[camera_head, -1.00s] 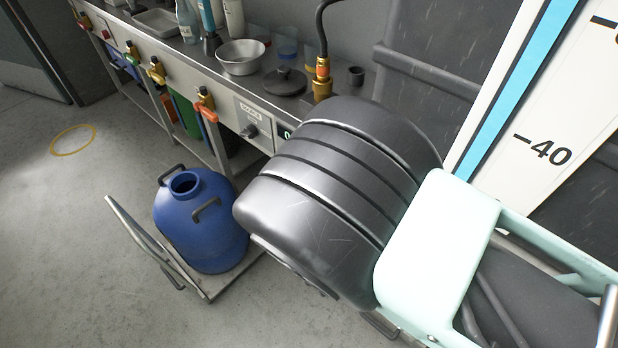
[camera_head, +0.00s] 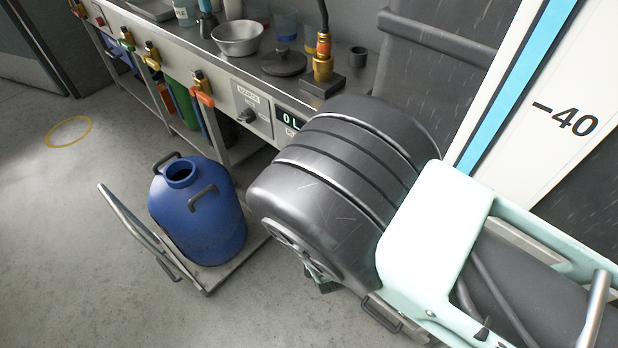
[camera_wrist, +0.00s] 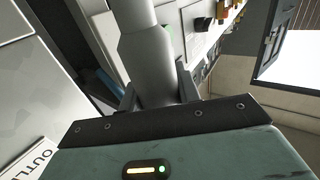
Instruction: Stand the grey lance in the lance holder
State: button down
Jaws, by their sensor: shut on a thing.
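In the wrist view my gripper (camera_wrist: 158,92) is shut on the grey lance (camera_wrist: 146,50), a smooth pale grey tube with a wider collar. The lance runs up and out of the top of the picture, and its lower part is hidden behind the gripper's body. In the head view I see neither the lance nor my gripper; my arm covers the middle and right. I cannot make out the lance holder for certain in either view.
A steel bench (camera_head: 203,67) carries a metal bowl (camera_head: 238,40), a dark lid (camera_head: 284,62), a small dark cup (camera_head: 358,57) and a brass fitting (camera_head: 323,58) with a black hose. A blue drum (camera_head: 205,222) stands on a trolley (camera_head: 136,218). A white scale board (camera_head: 560,150) stands right. The left floor is clear.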

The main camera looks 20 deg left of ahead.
jog(key=c, duration=0.9)
grip_release()
jog(key=shift+s+d, duration=0.1)
jog(key=shift+s, duration=0.05)
jog(key=v, duration=1.7)
jog(key=shift+s+p, duration=0.1)
jog(key=shift+p, duration=0.25)
